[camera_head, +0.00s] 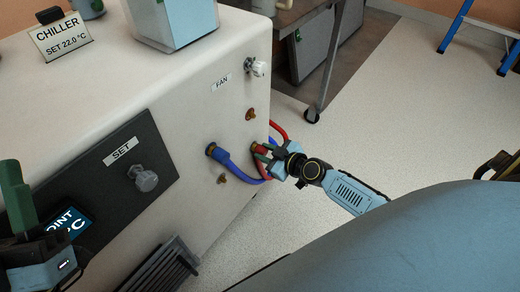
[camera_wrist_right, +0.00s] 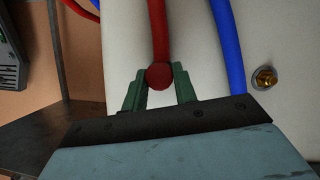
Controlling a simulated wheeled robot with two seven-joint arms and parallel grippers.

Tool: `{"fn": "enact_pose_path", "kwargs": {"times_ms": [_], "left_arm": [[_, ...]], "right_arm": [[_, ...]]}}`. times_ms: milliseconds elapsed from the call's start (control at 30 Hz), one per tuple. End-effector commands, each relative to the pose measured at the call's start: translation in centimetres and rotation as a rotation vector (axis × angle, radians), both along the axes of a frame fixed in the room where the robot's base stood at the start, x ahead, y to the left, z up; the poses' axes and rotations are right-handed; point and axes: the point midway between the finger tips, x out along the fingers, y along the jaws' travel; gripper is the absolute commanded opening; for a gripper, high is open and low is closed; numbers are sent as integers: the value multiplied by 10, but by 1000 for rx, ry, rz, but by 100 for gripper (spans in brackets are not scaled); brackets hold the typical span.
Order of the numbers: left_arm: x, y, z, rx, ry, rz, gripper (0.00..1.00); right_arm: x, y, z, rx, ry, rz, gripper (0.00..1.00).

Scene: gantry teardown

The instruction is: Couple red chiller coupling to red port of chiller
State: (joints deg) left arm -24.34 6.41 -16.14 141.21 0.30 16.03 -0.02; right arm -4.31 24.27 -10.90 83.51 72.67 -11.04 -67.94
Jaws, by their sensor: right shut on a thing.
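The white chiller (camera_head: 85,95) fills the left of the head view. My right gripper (camera_head: 266,156) is shut on the red chiller coupling (camera_head: 259,149), close against the chiller's side face. Brass shows at the coupling's chiller end; whether it is seated on a port I cannot tell. In the wrist view the green fingers hold the round red coupling (camera_wrist_right: 158,75) between them, with its red hose (camera_wrist_right: 157,30) running up. My left gripper (camera_head: 15,195) shows partly at the left edge, its green fingers upright; its opening is unclear.
A blue coupling (camera_head: 216,153) sits on the side face, its hose passing near my right gripper. Bare brass ports show above (camera_head: 250,114) and below (camera_head: 222,179).

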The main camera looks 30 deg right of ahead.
Motion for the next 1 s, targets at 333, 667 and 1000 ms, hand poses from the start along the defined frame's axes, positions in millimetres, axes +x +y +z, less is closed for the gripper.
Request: {"fn": "enact_pose_path", "kwargs": {"times_ms": [333, 667, 1000], "left_arm": [[-1, 0, 1, -2, -6, -1, 36], [-1, 0, -3, -1, -4, 0, 36], [-1, 0, -12, 0, -3, 1, 36]], "right_arm": [[-6, -3, 0, -3, -1, 0, 0], [-17, -8, 0, -2, -2, -1, 0], [-47, -20, -2, -3, 0, 0, 0]]}}
